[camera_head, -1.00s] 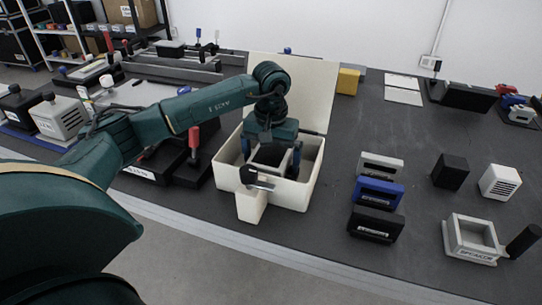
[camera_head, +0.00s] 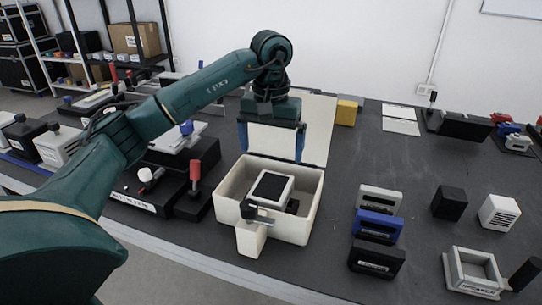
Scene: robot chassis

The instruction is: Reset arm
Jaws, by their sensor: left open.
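My left arm comes in from the left, and its gripper (camera_head: 271,152) is open and empty, pointing down above the back of a cream open box (camera_head: 304,222). Its two blue fingers are spread wide, with the raised lid (camera_head: 319,130) of the box behind them. Inside the box lies a white-framed block with a dark top (camera_head: 271,187), apart from the fingers. A small metal latch and a cream tab are at the box's front. My right gripper is not in view.
Right of the box stand grey, blue (camera_head: 377,225) and black (camera_head: 376,257) handled blocks, a black cube (camera_head: 449,202), a white vented cube (camera_head: 499,213) and a grey speaker holder (camera_head: 474,272). A red-handled black device (camera_head: 194,188) stands close left. Table is clear between box and blocks.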

